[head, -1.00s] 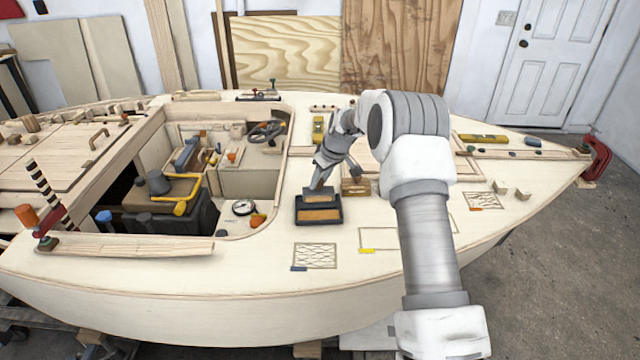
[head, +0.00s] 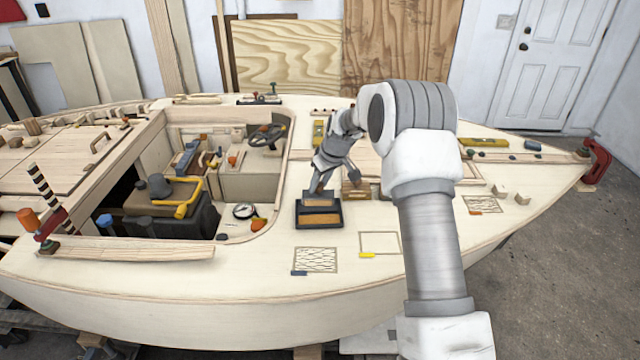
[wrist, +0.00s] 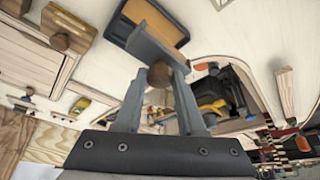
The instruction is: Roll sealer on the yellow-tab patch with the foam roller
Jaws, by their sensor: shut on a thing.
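My gripper (head: 319,184) is shut on the brown handle (wrist: 159,75) of the foam roller, pointing down at the dark tray (head: 299,222). The grey foam roller (wrist: 147,46) lies across the tray in the wrist view; I cannot tell whether it touches the amber sealer (head: 320,219). The yellow-tab patch (head: 362,239) is a thin outlined rectangle on the pale deck, right of the tray. Its yellow tab (head: 367,255) is at the near-left corner.
A blue-tab patch (head: 315,260) with dark crossing lines lies in front of the tray. An orange-tab patch (head: 482,204) with similar lines and small wooden blocks (head: 499,190) are on the right. The open cockpit (head: 285,150) is left of the tray.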

